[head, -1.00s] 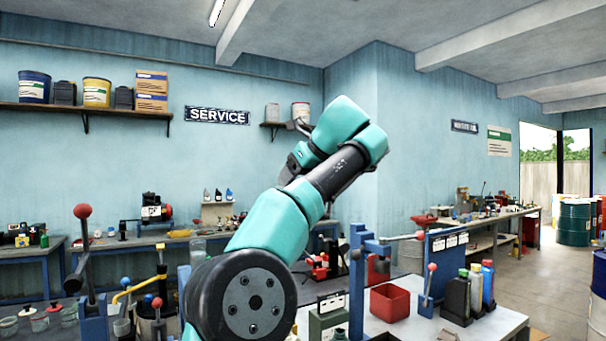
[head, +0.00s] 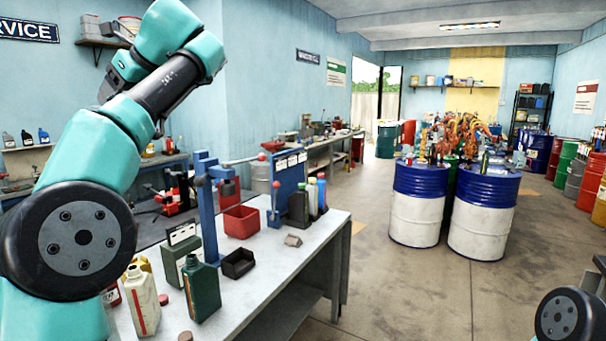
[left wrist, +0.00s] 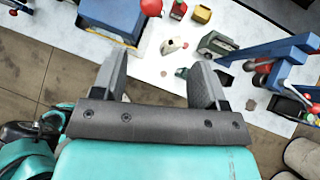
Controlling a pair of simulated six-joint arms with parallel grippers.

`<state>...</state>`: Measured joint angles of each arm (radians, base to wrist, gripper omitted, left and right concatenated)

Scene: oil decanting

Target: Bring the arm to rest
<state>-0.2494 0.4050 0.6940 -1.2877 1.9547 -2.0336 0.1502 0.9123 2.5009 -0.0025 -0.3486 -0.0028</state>
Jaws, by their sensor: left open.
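My left arm comes in from the left of the head view, raised in front of the wall. Its gripper (head: 118,76) is partly hidden at the far end of the arm. In the left wrist view the two grey fingers (left wrist: 157,82) stand apart with nothing between them. Below them lies the white bench top (left wrist: 150,70), which also shows in the head view (head: 290,262). My right gripper is outside the frames; only a dark joint of my right arm shows at the lower right of the head view.
A white bottle (head: 141,300) and a green bottle (head: 201,290) stand at the bench's near end. A blue lever stand (head: 207,215), a red bin (head: 241,222) and a black tray (head: 238,263) are behind. Blue-and-white drums (head: 418,205) stand across open floor.

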